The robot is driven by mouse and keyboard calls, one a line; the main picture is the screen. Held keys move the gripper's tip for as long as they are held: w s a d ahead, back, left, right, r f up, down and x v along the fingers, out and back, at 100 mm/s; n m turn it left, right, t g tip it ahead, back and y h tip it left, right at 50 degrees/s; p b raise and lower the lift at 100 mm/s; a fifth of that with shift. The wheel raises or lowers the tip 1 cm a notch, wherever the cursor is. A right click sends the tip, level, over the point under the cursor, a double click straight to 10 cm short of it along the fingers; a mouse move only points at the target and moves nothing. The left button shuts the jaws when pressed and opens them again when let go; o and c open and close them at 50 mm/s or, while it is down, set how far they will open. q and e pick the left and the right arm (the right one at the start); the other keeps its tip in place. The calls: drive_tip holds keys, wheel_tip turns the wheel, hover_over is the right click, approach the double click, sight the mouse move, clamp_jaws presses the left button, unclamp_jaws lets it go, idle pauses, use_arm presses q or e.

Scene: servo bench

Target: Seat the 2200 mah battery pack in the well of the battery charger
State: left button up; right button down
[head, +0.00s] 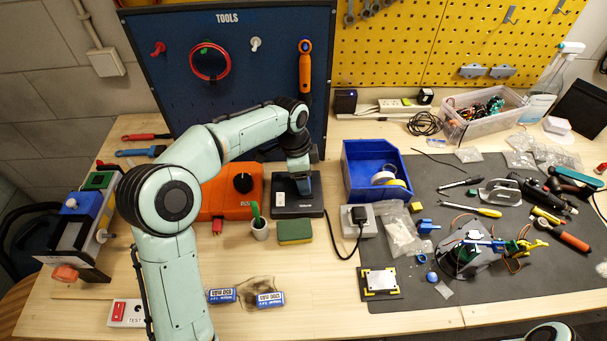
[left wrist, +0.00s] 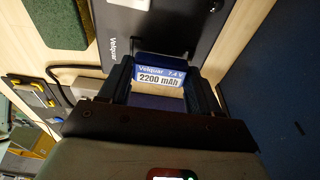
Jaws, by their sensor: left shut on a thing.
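The 2200 mAh battery pack (left wrist: 160,76), blue with a white label, sits between the fingers of my left gripper (left wrist: 150,92) in the left wrist view. My left gripper (head: 304,188) is shut on it over the back right part of the battery charger (head: 285,208), a dark flat box. The charger (left wrist: 112,30) also shows in the left wrist view, right beyond the pack. The fingers and pack cover the well, so I cannot tell whether the pack is in it or just above. My right gripper is out of view.
An orange box (head: 215,203) stands left of the charger. A small cup (head: 259,230) and a sponge (head: 294,233) lie in front. A blue bin (head: 352,180) and grey adapter (head: 365,230) are to its right. Two other blue packs (head: 222,296) (head: 270,300) lie near the front edge.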

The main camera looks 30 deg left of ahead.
use_arm(q)
drive_tip(key=shift+f, duration=0.5)
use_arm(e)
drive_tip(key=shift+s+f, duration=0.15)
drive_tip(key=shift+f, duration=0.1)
use_arm(q)
drive_tip(key=o, duration=1.1)
drive_tip(key=shift+c, duration=1)
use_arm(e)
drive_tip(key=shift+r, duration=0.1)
